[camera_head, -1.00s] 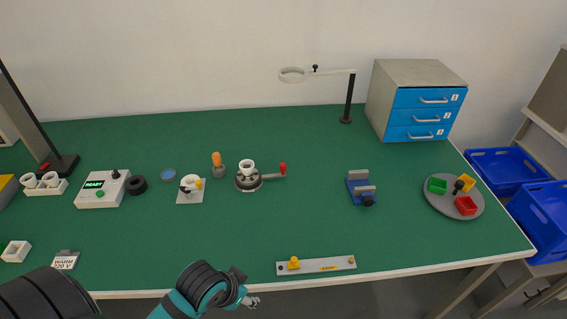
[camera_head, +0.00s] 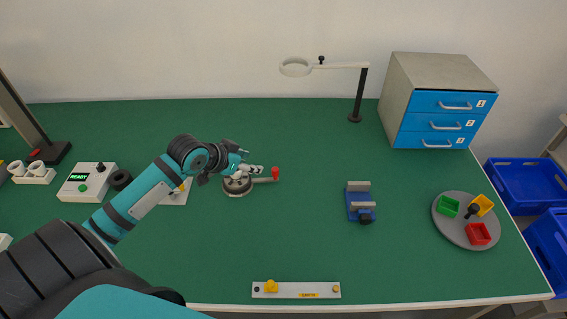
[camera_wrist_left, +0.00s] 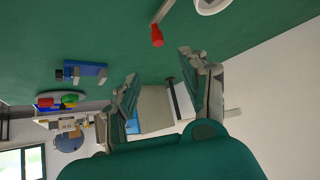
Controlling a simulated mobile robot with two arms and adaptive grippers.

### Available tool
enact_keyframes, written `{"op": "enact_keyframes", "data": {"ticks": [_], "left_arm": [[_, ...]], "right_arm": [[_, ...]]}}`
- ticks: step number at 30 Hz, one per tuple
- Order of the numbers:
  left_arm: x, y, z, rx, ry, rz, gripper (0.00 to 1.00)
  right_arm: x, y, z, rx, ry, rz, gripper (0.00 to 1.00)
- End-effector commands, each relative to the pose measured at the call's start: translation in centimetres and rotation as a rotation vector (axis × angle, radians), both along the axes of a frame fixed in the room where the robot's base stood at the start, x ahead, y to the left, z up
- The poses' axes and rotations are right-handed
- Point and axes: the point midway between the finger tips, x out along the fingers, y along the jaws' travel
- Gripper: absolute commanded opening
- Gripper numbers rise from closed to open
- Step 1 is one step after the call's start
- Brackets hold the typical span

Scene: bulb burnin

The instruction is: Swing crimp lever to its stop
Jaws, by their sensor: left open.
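The crimp lever is a grey arm with a red knob (camera_head: 275,173), pointing right from a round dark-and-grey crimp base (camera_head: 238,187). In the left wrist view the red knob (camera_wrist_left: 157,36) and lever rod show at the top, with part of a white ring beside them. My left gripper (camera_head: 257,169) is open over the right side of the base, close to the lever. It hides the top of the base and the white cup there. In the wrist view nothing is between its fingers (camera_wrist_left: 165,88), and the knob lies beyond them. My right gripper is not in view.
A blue clamp (camera_head: 360,205) stands to the right, and a round grey tray (camera_head: 452,229) with coloured bins farther right. A ring lamp (camera_head: 358,95) and drawer cabinet (camera_head: 400,85) stand behind. A white strip (camera_head: 310,291) lies at the front. The table between is clear.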

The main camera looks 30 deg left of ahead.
Motion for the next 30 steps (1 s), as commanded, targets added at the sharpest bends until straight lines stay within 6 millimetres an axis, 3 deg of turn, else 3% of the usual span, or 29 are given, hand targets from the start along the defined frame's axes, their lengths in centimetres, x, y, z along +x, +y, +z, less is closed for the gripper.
{"op": "enact_keyframes", "data": {"ticks": [6, 9, 12, 18, 20, 23, 30], "left_arm": [[2.9, -0.5, -2.9, -0.003, 0.001, 0.002, 0.46], [4.5, -0.7, -4.4, -0.003, 0.001, 0.001, 0.46], [6.0, -1.0, -6.0, -0.002, 0.002, 0.001, 0.46], [8.7, -1.3, -8.9, -0.001, 0.002, 0.001, 0.46], [9.3, -1.5, -9.6, 0.000, 0.003, -0.001, 0.46], [10.2, -1.5, -10.6, 0.001, 0.002, 0.001, 0.46], [11.3, -1.7, -11.7, 0.002, 0.002, -0.002, 0.46]], "right_arm": [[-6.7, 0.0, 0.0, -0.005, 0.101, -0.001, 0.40], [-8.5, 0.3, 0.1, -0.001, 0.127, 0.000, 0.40], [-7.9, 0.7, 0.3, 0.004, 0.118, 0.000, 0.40], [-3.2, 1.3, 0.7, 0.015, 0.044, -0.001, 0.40], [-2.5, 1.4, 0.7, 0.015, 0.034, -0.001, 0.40], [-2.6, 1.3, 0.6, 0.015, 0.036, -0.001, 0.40], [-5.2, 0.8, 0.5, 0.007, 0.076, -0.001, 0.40]]}}
